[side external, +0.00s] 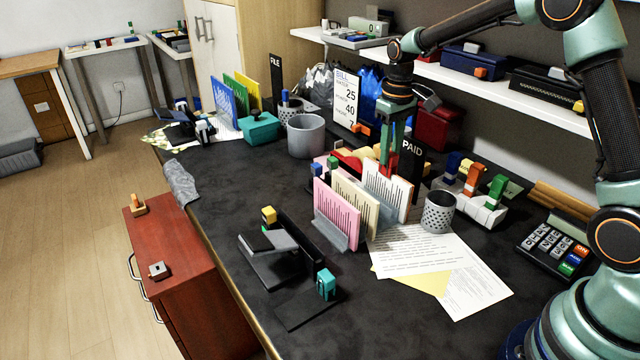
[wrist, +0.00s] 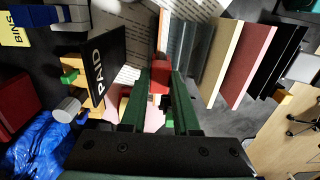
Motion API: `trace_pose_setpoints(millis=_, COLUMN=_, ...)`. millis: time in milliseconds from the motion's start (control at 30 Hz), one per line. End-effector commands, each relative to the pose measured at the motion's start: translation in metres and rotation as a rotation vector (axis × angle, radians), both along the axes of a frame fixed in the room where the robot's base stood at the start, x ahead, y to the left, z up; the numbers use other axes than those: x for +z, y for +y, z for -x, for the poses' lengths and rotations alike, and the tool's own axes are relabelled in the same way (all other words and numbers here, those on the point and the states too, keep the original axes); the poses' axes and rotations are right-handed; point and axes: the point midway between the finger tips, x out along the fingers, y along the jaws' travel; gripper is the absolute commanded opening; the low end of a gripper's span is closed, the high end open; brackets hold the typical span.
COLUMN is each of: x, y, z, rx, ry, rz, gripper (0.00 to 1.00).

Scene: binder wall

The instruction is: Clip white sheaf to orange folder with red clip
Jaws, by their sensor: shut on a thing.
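My gripper (side external: 388,160) points down behind the sheaf rack, with its green fingers shut on a red clip. In the wrist view the red clip (wrist: 159,80) sits between the fingertips of my gripper (wrist: 160,88). The white sheaf (side external: 385,191) stands upright at the back of the row, just in front of my gripper. In the wrist view a thin orange edge (wrist: 161,32), perhaps the orange folder, runs up from the clip, beside the grey-white sheets. I cannot tell whether the clip touches or straddles them.
A cream sheaf (side external: 356,208) and a pink sheaf (side external: 336,214) stand in front of the white one. A black PAID board (side external: 411,160) is close to my gripper's right. A mesh cup (side external: 438,212) and loose papers (side external: 425,250) lie right of the rack.

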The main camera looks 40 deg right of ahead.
Motion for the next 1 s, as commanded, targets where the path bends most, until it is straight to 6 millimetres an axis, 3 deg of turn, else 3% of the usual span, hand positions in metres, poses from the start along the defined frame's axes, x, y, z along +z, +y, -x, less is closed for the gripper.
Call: trace_pose_setpoints(millis=1000, x=-0.0083, y=-0.0001, z=-0.0004, rx=0.0, ry=-0.001, rz=0.0, gripper=0.0)
